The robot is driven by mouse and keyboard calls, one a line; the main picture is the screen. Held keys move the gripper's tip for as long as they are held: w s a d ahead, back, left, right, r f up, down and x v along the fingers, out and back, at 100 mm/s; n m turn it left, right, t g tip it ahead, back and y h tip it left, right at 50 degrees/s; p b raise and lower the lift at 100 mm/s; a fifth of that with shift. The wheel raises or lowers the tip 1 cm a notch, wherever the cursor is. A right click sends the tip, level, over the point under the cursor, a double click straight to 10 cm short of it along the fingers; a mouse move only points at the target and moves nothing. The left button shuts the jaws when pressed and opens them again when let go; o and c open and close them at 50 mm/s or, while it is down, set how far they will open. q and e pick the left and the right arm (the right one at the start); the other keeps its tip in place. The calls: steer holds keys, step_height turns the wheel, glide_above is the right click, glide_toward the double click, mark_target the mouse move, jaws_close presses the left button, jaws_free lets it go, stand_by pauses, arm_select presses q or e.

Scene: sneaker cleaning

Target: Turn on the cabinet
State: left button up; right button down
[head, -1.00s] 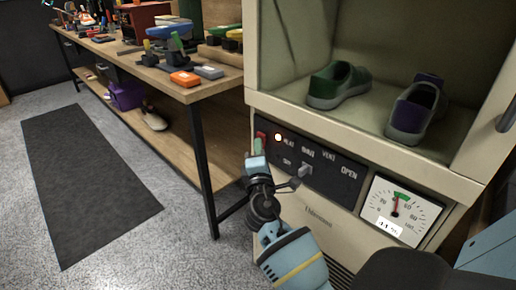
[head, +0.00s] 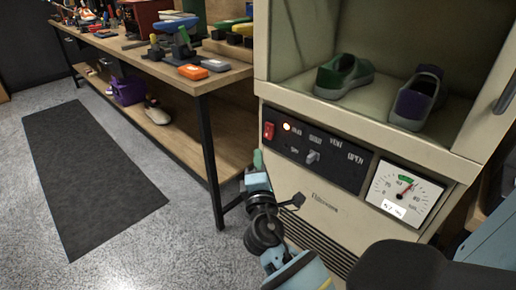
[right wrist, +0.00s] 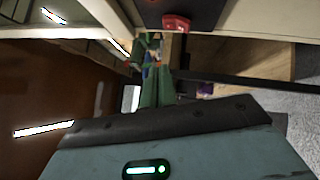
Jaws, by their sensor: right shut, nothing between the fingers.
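The cream cabinet (head: 318,204) stands on the right with its chamber open to view and two shoes inside, one green (head: 343,76) and one purple-grey (head: 417,98). Its black control panel (head: 335,172) has a red rocker switch (head: 268,131) at the left end, a glowing lamp (head: 286,127) beside it and a grey selector knob (head: 313,157). A white gauge (head: 405,193) sits at the right. My right gripper (head: 257,160) is shut and empty, below and apart from the switch. In the right wrist view the red switch (right wrist: 176,23) lies beyond the green fingertips (right wrist: 150,48). My left gripper is out of view.
A wooden workbench (head: 228,77) with tools and small boxes stands left of the cabinet. Its lower shelf (head: 185,130) holds a purple bin (head: 130,91) and a shoe (head: 157,112). A dark mat (head: 90,180) lies on open grey floor.

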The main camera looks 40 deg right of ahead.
steer(key=shift+r+v, duration=0.15)
steer(key=shift+v, duration=0.6)
steer(key=shift+r+v, duration=0.15)
steer(key=shift+v, duration=0.55)
steer(key=shift+a, duration=0.1)
